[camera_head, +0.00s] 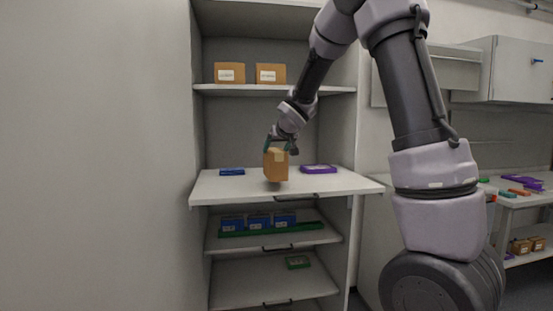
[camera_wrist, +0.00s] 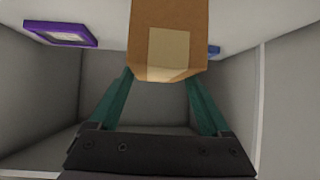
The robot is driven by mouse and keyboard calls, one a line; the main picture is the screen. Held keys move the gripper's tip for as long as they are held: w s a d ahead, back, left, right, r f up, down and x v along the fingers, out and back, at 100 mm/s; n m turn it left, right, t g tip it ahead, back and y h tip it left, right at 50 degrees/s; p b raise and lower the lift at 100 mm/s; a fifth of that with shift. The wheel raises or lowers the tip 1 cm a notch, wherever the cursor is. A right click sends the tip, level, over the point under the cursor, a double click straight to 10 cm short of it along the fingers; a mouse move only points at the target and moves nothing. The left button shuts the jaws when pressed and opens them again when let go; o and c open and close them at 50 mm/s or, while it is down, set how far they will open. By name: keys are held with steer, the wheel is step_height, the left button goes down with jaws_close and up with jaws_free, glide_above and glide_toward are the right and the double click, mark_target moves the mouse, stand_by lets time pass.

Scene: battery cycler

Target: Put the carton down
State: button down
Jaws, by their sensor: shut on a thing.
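My gripper (camera_head: 281,146) is shut on a brown carton (camera_head: 276,166) and holds it upright over the white pulled-out shelf (camera_head: 221,188). In the head view a dark shadow shows under the carton's base, and I cannot tell for sure whether it touches the shelf. In the wrist view the carton (camera_wrist: 169,38) sits between the two green fingers (camera_wrist: 156,92), with a pale label on its near face. The carton's far side is hidden.
On the same shelf a blue tray (camera_head: 232,171) lies left of the carton and a purple tray (camera_head: 318,168) lies right. Two cartons (camera_head: 230,73) stand on the shelf above. Lower shelves hold blue boxes (camera_head: 258,220) and a green tray (camera_head: 297,262). Free room lies around the carton.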

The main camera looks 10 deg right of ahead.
mark_target(276, 157)
steer(key=shift+f, duration=1.6)
jaws_free()
steer(key=shift+f, duration=0.1)
